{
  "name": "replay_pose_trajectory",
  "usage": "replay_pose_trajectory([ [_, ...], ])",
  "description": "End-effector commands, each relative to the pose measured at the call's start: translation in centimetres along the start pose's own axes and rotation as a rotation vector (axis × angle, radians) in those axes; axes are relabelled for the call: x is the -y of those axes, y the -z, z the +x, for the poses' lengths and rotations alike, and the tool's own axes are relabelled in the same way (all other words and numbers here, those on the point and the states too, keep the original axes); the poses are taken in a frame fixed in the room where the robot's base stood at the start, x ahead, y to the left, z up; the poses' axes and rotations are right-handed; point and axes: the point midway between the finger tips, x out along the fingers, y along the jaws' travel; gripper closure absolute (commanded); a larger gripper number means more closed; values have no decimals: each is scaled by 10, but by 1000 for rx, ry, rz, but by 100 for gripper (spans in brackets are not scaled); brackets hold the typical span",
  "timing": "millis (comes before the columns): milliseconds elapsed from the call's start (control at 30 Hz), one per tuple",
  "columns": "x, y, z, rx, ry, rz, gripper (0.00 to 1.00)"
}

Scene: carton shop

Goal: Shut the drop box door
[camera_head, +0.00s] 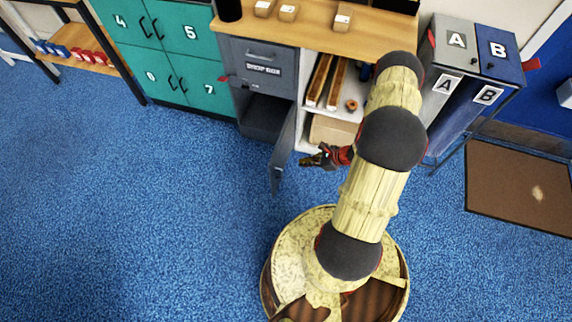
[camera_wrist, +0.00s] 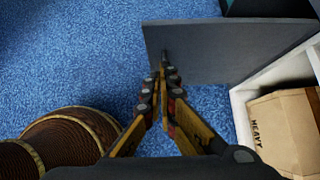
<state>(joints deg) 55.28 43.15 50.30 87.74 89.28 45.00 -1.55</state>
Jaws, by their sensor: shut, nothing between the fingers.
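The grey drop box (camera_head: 262,68) stands under the counter in the head view, with its label on the upper front. Its door (camera_head: 283,152) is the lower grey panel, hinged at the right side of the opening and swung well out into the room. The dark compartment (camera_head: 264,117) behind it is open. My gripper (camera_head: 306,160) is shut and empty, just right of the door. In the wrist view the door (camera_wrist: 225,52) stretches across the top, and the closed fingertips (camera_wrist: 164,62) are at its left, free end. I cannot tell whether they touch it.
A shelf unit (camera_head: 341,107) with long boxes and a carton (camera_wrist: 288,130) adjoins the door's hinge side. Teal lockers (camera_head: 165,45) stand to the left. Blue carpet (camera_head: 150,190) is clear in front and left. Bins A and B (camera_head: 468,95) stand right.

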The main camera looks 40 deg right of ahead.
Motion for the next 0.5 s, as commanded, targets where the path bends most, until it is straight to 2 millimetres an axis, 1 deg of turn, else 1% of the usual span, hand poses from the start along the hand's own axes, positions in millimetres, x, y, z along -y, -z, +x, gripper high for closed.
replay_pose_trajectory([
  [167, -2, 1, 25, -1, -5, -7, 100],
  [500, -2, 2, 92, 0, -6, -7, 100],
])
